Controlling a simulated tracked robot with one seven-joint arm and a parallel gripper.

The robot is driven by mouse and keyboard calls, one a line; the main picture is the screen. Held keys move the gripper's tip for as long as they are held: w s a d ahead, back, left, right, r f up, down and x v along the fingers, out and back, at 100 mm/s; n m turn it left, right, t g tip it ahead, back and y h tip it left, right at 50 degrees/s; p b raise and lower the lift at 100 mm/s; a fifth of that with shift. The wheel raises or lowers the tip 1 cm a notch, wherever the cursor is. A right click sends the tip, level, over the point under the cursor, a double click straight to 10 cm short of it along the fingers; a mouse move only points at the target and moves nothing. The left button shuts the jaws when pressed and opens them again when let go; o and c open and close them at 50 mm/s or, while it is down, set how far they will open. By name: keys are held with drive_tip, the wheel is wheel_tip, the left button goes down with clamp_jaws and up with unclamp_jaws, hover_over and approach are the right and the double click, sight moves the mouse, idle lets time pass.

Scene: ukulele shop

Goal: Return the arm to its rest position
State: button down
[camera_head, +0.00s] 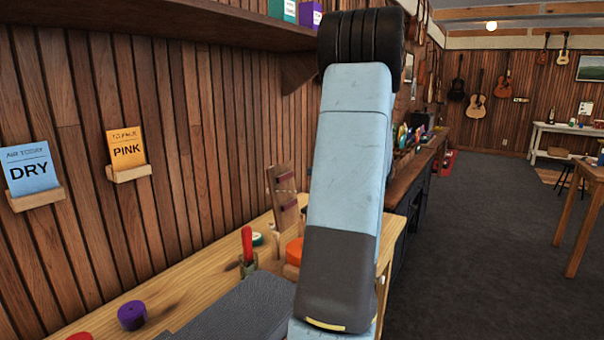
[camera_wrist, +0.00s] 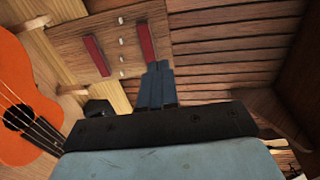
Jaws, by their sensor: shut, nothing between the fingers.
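My arm, light blue and dark grey, rises through the middle of the head view, bent at a black joint near the top. My gripper is hidden in the head view. In the wrist view my gripper (camera_wrist: 157,85) is shut, with its grey fingers together and empty. Behind the fingers is a wooden board (camera_wrist: 112,42) with red strips and small pale dots. I cannot tell whether the fingers touch it or are apart from it. An orange ukulele (camera_wrist: 22,90) is at the left of the wrist view.
A wooden bench (camera_head: 185,283) runs along the plank wall, with a purple roll (camera_head: 132,315), a red-handled tool (camera_head: 247,243) and an orange object (camera_head: 294,251). A shelf (camera_head: 222,22) overhangs it. DRY (camera_head: 29,170) and PINK (camera_head: 126,150) cards hang left. Carpet (camera_head: 475,230) is clear right.

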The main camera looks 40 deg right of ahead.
drive_tip(key=v, duration=0.2)
drive_tip(key=shift+s+r, duration=0.1)
drive_tip(key=shift+s, duration=0.3)
drive_tip(key=s+a+r+n+g+y, duration=0.15)
drive_tip(key=a+n+g, duration=0.25)
drive_tip(key=a, duration=1.1)
drive_tip(key=a+r+n+g+y, duration=0.1)
drive_tip(key=a+n+g+y, duration=0.3)
drive_tip(key=a, duration=1)
drive_tip(key=s+a+n+g+h, duration=0.2)
drive_tip(key=s+a+n+h, duration=0.5)
drive_tip(key=s+a, duration=0.6)
drive_tip(key=shift+s+a+h, duration=0.3)
drive_tip(key=shift+s+h, duration=1.05)
drive_tip(key=shift+s, duration=0.95)
